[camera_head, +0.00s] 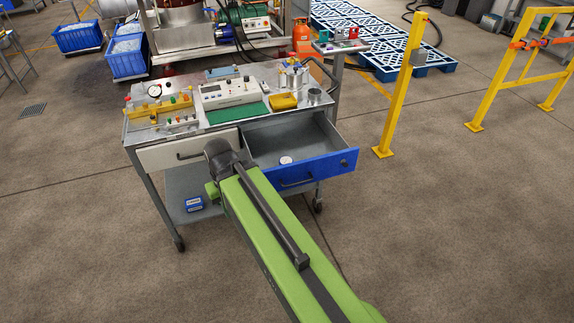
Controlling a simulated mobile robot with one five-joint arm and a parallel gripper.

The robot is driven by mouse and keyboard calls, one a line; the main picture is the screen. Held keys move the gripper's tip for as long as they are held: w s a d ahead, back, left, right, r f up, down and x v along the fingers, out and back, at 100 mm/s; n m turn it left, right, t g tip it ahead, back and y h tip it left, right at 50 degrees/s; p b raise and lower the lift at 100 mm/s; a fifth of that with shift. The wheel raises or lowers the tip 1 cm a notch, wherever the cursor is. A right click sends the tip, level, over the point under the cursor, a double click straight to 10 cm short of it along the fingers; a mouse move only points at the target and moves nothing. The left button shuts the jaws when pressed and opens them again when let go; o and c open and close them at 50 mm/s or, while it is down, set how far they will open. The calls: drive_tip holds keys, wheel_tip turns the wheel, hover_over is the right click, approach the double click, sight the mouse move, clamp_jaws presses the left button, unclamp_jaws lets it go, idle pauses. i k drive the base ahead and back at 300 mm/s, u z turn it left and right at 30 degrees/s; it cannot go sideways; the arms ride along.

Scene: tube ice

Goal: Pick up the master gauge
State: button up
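A small round gauge with a white face (286,160) lies on the floor of the open blue-fronted drawer (318,173) of the cart. Another round white dial (155,91) stands at the left of the cart top. I cannot tell from their faces which one is the master gauge. My green arm reaches from the bottom right up to the front of the cart. Its dark end joint is in front of the closed white drawer (185,150), left of the open drawer. My gripper's fingers do not show; the arm appears to hide them.
The cart top holds a white instrument (222,95), a yellow tray (283,101), a metal cup (314,95) and a rack of coloured fittings. A blue box (194,204) lies on the lower shelf. A yellow post (402,85) stands to the right. The floor in front is clear.

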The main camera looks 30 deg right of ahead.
sight(285, 160)
drive_tip(key=i, duration=0.8)
drive_tip(key=u, duration=0.8)
